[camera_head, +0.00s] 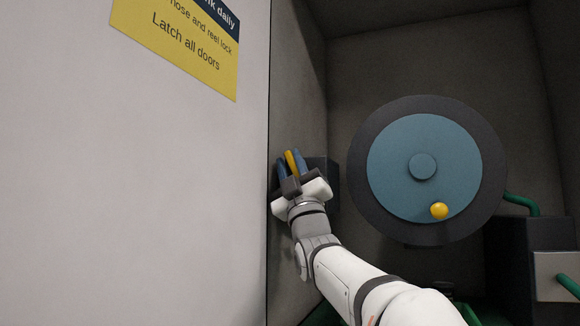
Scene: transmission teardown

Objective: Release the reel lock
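A yellow lever (291,162), likely the reel lock, stands at a dark block (323,172) on the left inner wall of the bay. My gripper (292,165) is at this lever, with one blue finger on each side of it. The fingers look close to the lever, but I cannot tell whether they press on it. The lever's lower end is hidden behind my gripper. The reel (376,142), a dark disc with a blue face and a yellow knob (439,211), is to the right of my gripper, apart from it.
A white panel (130,190) with a yellow sign (185,42) fills the left side. Green pipes (522,203) and a dark box with a grey plate (557,276) are at the lower right. Bare bay wall (420,65) shows above the reel.

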